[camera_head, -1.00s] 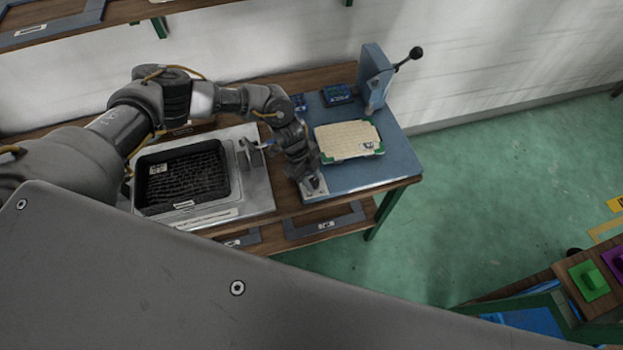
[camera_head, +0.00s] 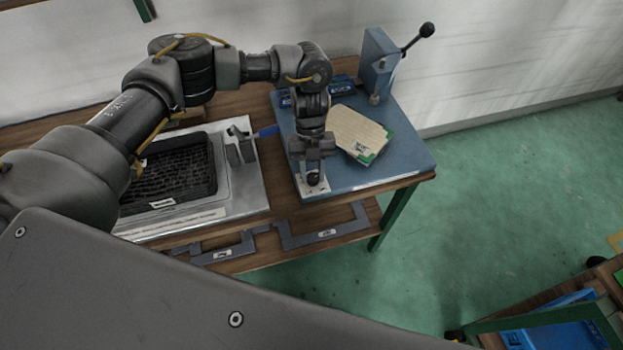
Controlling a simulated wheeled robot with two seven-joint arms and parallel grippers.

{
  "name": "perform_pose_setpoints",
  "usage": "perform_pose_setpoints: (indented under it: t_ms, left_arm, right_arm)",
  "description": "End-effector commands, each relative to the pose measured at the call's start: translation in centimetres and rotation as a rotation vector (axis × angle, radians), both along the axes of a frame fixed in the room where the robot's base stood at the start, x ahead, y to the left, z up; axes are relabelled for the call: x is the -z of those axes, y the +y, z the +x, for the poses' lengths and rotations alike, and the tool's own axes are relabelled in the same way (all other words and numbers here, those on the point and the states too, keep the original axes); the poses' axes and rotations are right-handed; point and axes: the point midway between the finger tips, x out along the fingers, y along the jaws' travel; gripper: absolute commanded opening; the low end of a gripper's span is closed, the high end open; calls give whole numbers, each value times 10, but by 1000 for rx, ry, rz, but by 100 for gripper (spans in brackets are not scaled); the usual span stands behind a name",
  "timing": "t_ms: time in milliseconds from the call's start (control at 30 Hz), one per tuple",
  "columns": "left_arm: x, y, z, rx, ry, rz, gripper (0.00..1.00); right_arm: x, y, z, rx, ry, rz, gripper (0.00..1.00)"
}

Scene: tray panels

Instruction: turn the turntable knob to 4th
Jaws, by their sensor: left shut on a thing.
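The turntable panel (camera_head: 400,165) is a blue plate on the wooden table. A beige board with green corners (camera_head: 357,130) lies on it, turned at an angle to the plate's edges. The dark round knob (camera_head: 313,179) is on a small metal plate (camera_head: 318,190) at the panel's front left corner. My left gripper (camera_head: 313,169) points down over this corner and is shut on the knob. Its fingers partly hide the knob, and I cannot read any position marks. My right gripper is not in view.
Left of the panel is a metal unit with a black ribbed tray (camera_head: 172,175). A blue upright block (camera_head: 377,65) with a black-ball lever (camera_head: 418,38) stands at the panel's back. Grey brackets (camera_head: 322,230) lie on the lower shelf.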

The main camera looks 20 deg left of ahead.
Motion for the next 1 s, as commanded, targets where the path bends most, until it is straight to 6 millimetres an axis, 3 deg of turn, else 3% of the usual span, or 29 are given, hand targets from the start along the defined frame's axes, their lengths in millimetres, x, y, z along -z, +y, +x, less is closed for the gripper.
perform_pose_setpoints:
  t_ms: [33, 300, 767, 1000]
  left_arm:
    - [5, -1, 1, 46, -3, 2, 8]
    - [2, -3, 1, 302, -2, 3, 8]
    - [2, -5, 0, 713, 1, 2, 8]
    - [1, -5, -1, 862, 0, 1, 8]
  right_arm:
    - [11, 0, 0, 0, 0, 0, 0]
    - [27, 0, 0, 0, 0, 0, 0]
    - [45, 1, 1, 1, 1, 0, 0]
    - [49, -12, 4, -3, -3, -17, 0]
